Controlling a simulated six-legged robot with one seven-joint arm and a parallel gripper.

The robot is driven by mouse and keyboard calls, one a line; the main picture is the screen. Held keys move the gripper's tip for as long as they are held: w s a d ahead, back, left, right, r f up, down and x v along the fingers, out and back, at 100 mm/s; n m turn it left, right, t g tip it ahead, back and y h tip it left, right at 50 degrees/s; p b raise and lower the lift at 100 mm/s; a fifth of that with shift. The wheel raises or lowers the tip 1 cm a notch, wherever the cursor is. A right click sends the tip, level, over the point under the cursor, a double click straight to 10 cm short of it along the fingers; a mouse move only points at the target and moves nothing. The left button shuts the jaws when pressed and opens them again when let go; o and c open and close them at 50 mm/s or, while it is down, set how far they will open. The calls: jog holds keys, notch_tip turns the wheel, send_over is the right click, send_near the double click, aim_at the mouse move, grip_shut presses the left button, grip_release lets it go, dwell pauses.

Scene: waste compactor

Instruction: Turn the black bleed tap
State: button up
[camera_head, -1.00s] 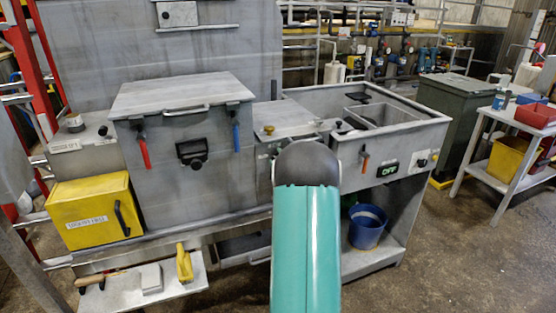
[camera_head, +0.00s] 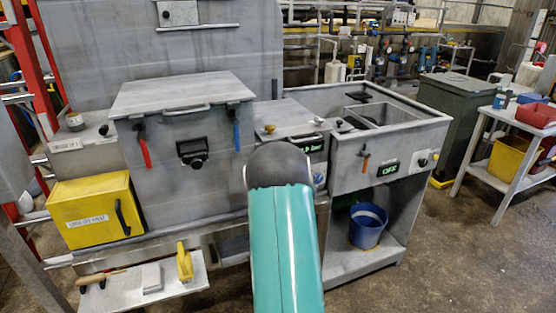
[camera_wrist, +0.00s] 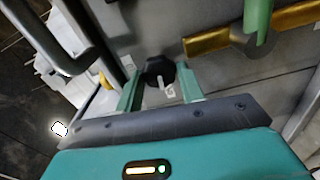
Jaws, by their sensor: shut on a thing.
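The black bleed tap (camera_wrist: 158,72) shows in the wrist view as a dark knob on a grey panel, with a pale pointer or stem on its near side. My gripper (camera_wrist: 160,88) has its two green fingers on either side of the knob and is shut on it. The finger contact is partly hidden. In the head view my teal arm covers the gripper and the tap, so neither shows there.
In the wrist view a brass bar with a green handle (camera_wrist: 258,20) is at upper right and a dark curved handle (camera_wrist: 62,58) at upper left. The head view shows a red lever (camera_head: 146,152), a blue lever (camera_head: 237,136), a yellow box (camera_head: 90,212) and a sink (camera_head: 428,117).

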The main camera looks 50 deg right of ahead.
jog(key=shift+r, duration=0.1)
jog(key=o, duration=1)
jog(key=shift+c, duration=0.2)
jog(key=shift+s, duration=0.1)
jog(key=v, duration=1.3)
jog(key=shift+s+a, duration=0.2)
jog(key=shift+s, duration=0.05)
